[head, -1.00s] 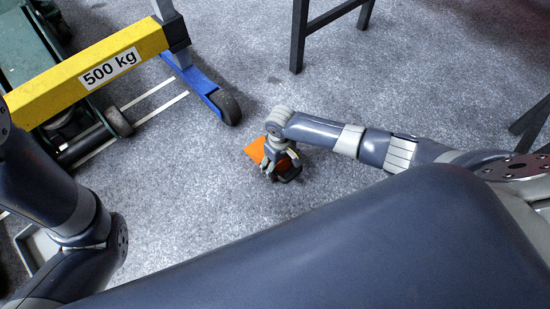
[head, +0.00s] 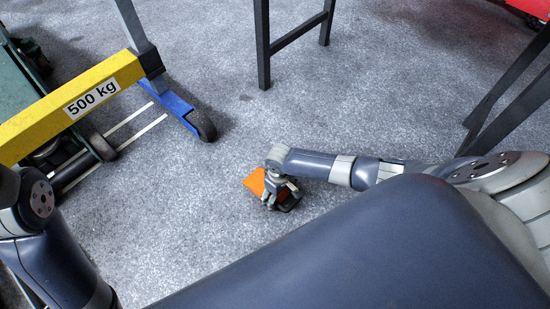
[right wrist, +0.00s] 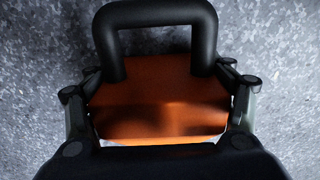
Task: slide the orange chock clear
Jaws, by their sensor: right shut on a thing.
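The orange chock (head: 254,182) is on the grey floor near the middle of the head view, partly covered by my right gripper (head: 281,192). In the right wrist view the chock (right wrist: 158,120) is a wedge-like orange block with a black loop handle (right wrist: 155,14) at its top. The fingers of my right gripper (right wrist: 160,92) are on both sides of the chock, shut on it. My left arm shows at the left edge of the head view, but its gripper is out of the picture.
A yellow beam marked 500 kg (head: 40,120) and a blue leg with a dark wheel (head: 203,125) stand at upper left. Dark table legs (head: 263,50) are at the top and right. A red object (head: 525,8) is at top right. Floor around the chock is clear.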

